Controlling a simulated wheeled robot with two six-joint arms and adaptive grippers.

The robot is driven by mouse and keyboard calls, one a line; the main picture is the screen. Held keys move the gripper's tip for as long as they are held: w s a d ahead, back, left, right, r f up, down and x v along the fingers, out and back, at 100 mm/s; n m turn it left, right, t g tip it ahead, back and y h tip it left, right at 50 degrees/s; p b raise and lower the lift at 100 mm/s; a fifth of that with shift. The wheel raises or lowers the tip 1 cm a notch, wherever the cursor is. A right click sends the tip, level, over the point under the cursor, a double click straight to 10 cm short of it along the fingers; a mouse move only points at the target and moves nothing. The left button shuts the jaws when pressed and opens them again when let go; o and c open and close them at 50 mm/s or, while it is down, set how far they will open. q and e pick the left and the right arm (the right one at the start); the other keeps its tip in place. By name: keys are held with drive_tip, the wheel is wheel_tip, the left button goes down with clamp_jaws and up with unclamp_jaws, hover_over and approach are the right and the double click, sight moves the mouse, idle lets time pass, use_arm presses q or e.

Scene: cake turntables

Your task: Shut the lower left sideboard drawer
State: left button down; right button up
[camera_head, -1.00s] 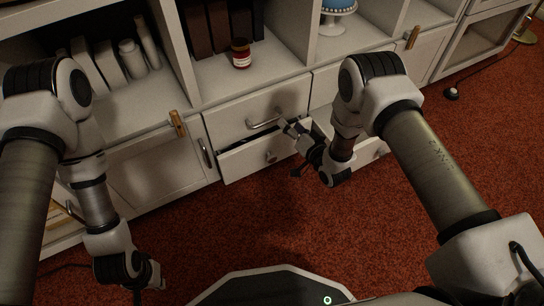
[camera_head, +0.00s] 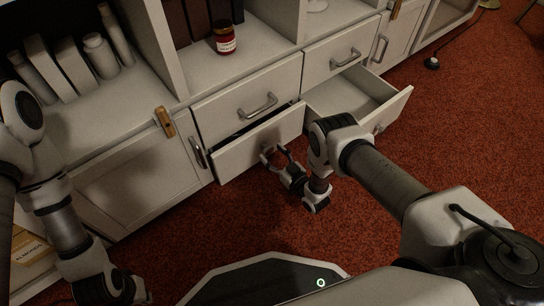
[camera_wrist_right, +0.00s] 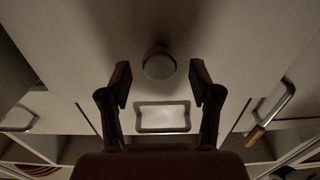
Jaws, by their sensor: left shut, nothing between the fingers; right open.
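The lower left drawer (camera_head: 238,157) of the white sideboard stands slightly out, with a dark gap above its front. Its round knob (camera_wrist_right: 159,63) shows in the right wrist view. My right gripper (camera_head: 277,154) is open in front of this drawer; its two fingers (camera_wrist_right: 162,85) stand apart, with the knob ahead between them. I cannot tell whether they touch the front. My left gripper (camera_head: 142,291) is shut and empty, low at the left near the bottom edge, partly cut from clear sight.
The lower right drawer (camera_head: 392,112) stands well out, close to my right arm. The upper left drawer, with a bar handle (camera_head: 258,106), is shut. A cupboard door (camera_head: 140,185) is at the left. A red jar (camera_head: 225,38) stands on the shelf. Red carpet (camera_head: 240,220) is clear in front.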

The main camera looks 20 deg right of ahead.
drive_tip(key=shift+w+a, duration=0.1)
drive_tip(key=shift+w, duration=0.2)
clamp_jaws()
drive_tip(key=shift+b+x, duration=1.05)
drive_tip(key=shift+x, duration=0.9)
drive_tip(key=shift+w+r, duration=0.1)
drive_tip(key=shift+c, duration=0.6)
unclamp_jaws()
drive_tip(key=shift+o, duration=0.6)
drive_tip(key=shift+a, duration=0.1)
